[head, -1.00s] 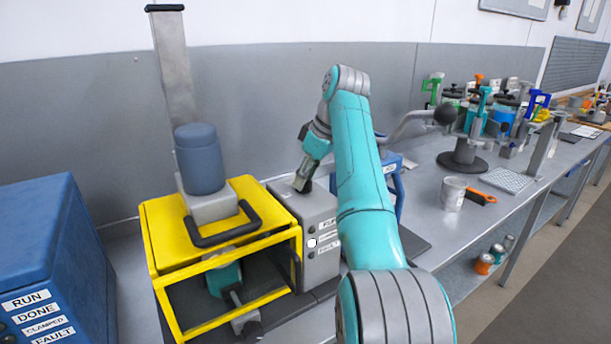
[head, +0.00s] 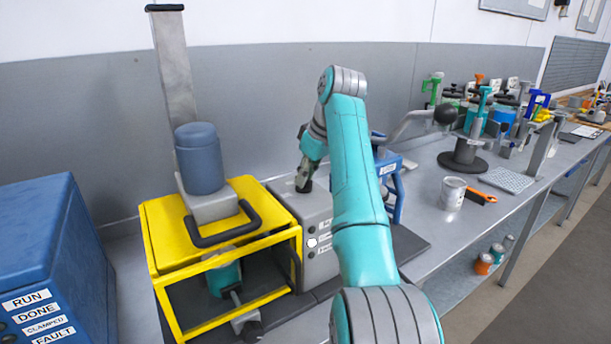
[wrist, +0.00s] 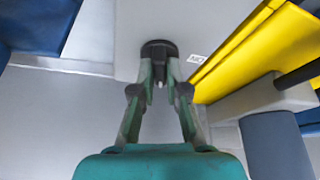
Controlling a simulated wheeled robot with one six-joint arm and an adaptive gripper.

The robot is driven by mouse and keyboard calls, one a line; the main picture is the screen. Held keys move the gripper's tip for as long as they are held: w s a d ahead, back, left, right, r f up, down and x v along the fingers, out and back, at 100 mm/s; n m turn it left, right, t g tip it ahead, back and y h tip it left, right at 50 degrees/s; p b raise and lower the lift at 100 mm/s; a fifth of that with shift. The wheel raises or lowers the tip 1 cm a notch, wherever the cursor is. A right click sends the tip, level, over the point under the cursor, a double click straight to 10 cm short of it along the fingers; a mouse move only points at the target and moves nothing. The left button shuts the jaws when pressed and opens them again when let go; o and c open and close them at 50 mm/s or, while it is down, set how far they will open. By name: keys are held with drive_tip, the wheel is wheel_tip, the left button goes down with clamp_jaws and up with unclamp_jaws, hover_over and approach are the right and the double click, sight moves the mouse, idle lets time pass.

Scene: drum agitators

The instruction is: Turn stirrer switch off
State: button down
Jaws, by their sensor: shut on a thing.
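The grey control box (head: 312,207) stands just right of the yellow guard frame, with small indicator lamps and labels on its front. A dark round knob (wrist: 158,48) sits on the box's top surface and shows in the wrist view, with a small white label (wrist: 197,58) beside it. My gripper (head: 303,186) points down onto the top of the box. In the wrist view my gripper (wrist: 160,78) has both fingertips at the knob, shut on it. In the head view the knob is hidden by the fingers.
The yellow frame (head: 160,232) with a blue motor (head: 199,158) stands close left of the box. A blue clamp stand (head: 390,180) is close on the right.

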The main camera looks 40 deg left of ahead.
drive_tip(key=shift+s+m+t, duration=0.1)
drive_tip(key=shift+m+t, duration=0.6)
drive_tip(key=shift+m, duration=1.1)
drive_tip(key=c, duration=1.2)
unclamp_jaws()
drive_tip(key=shift+v, duration=3.7)
drive_tip(key=shift+a+r, duration=0.1)
drive_tip(key=shift+a, duration=0.1)
